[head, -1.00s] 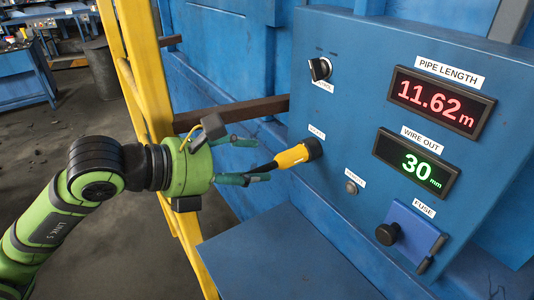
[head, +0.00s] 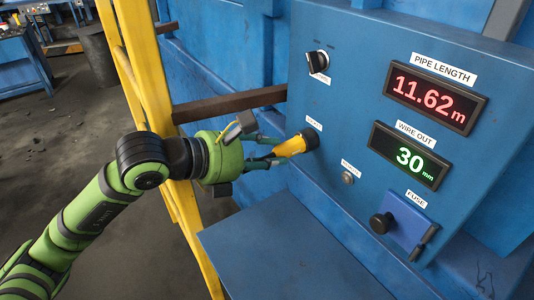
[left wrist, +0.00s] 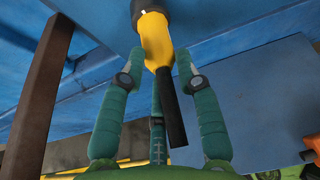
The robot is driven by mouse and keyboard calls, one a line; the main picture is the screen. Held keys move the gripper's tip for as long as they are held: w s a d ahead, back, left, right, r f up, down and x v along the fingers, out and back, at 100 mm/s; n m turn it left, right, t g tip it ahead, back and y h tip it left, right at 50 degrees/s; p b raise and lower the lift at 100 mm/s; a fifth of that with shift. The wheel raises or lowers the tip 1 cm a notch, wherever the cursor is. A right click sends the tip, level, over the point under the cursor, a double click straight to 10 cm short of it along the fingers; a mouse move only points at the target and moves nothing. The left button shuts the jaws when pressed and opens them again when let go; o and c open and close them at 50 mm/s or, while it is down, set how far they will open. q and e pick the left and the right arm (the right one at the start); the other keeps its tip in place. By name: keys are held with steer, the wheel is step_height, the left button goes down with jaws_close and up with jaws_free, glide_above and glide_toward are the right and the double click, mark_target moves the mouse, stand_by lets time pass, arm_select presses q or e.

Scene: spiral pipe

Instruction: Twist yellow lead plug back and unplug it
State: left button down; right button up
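The yellow lead plug (head: 290,147) sits at the black socket (head: 310,139) on the blue panel. It also shows in the left wrist view (left wrist: 155,38), with its black lead (left wrist: 171,105) hanging toward my palm. My left gripper (head: 272,150) is open, its teal fingers reaching to the plug. In the left wrist view, the gripper (left wrist: 160,62) has fingertips on both sides of the plug's lower end, with a third finger behind. Gaps or contact at the tips are hard to tell. My right gripper is in neither view.
The panel (head: 340,110) carries a rotary switch (head: 318,62), two displays, a small button (head: 347,177) and a fuse knob (head: 382,223). A blue ledge (head: 290,250) lies below. A brown bar (head: 230,103) and yellow frame (head: 140,60) stand close to my left arm.

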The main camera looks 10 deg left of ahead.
arm_select(q)
steer(key=shift+f+n+h, duration=0.25)
steer(key=shift+n+h, duration=0.05)
steer(key=shift+f+n+g+h+b, duration=0.15)
steer(key=shift+n+g+h+b, duration=0.15)
steer(key=shift+n+g, duration=0.4)
steer(key=n+h, duration=0.1)
steer(key=n, duration=0.2)
steer(key=shift+a+f+g+h, duration=0.1)
steer(key=shift+f+g+h, duration=0.05)
steer(key=shift+g+h, duration=0.25)
steer(key=n+h, duration=0.2)
steer(key=n, duration=0.2)
steer(key=shift+g+p, duration=0.4)
steer(key=n+h+p, duration=0.1)
steer(key=n, duration=0.2)
steer(key=shift+f+n+h, duration=0.1)
steer(key=shift+n+h, duration=0.2)
steer(key=shift+h, duration=0.1)
steer(key=c, duration=1.1)
jaws_free()
steer(key=shift+o, duration=1.3)
steer(key=shift+w, duration=0.1)
